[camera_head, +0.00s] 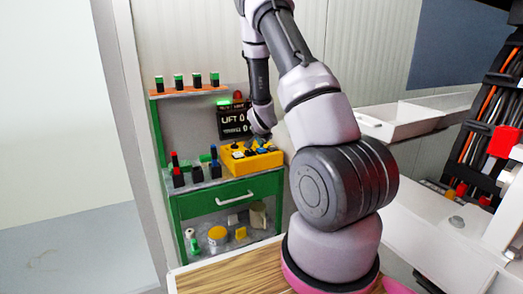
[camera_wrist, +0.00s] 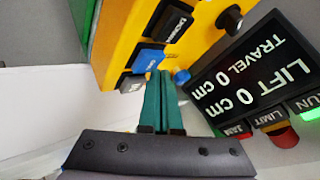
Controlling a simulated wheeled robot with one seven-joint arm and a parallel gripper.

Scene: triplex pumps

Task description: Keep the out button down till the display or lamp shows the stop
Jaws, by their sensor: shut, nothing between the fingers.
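The yellow control box (camera_head: 262,163) sits on the green bench and fills the upper middle of the wrist view (camera_wrist: 208,40). It carries a black button marked DOWN (camera_wrist: 170,20), a blue button (camera_wrist: 148,60) and a grey button (camera_wrist: 131,84). I cannot read clearly which is the out button. My gripper (camera_wrist: 160,74) is shut and empty, its teal fingertips at the box's edge close to the blue button; contact is unclear. The display (camera_wrist: 250,80) reads LIFT 0 cm and TRAVEL 0 cm. The RUN lamp (camera_wrist: 306,102) glows green; the LIMIT lamp (camera_wrist: 267,118) looks dark.
A red dome (camera_wrist: 285,138) stands beside the display. A blue knob (camera_wrist: 182,76) is right beside my fingertips. Red and blue-topped black pieces stand left of the box on the green bench (camera_head: 228,198). A shelf (camera_head: 190,91) above holds several green-topped blocks. A white tray (camera_head: 400,120) is at right.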

